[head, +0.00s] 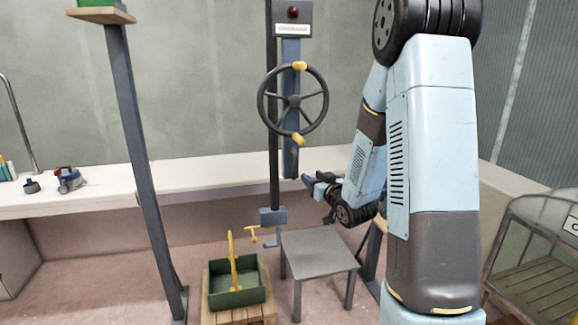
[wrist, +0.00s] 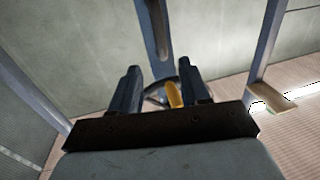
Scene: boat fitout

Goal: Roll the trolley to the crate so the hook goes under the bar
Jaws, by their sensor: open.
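The green crate (head: 237,295) sits on a wooden stand, and its yellow bar (head: 233,260) rises above the crate. The trolley appears to be the blue-grey block (head: 272,217) on a dark vertical rail. A yellow handle (head: 252,234) and a small grey hook (head: 271,243) hang below it, right of the bar and apart from it. A handwheel (head: 293,100) with yellow grips is on the blue post above. My gripper (head: 318,183) is open and empty, below and right of the wheel. In the wrist view, a yellow grip (wrist: 174,95) shows between the open fingers (wrist: 160,88).
A grey table (head: 318,250) stands right of the crate. A dark post (head: 145,160) stands at left, topped by a board with a green box. A white counter (head: 200,178) runs along the wall. A glass-sided case (head: 540,255) is at far right.

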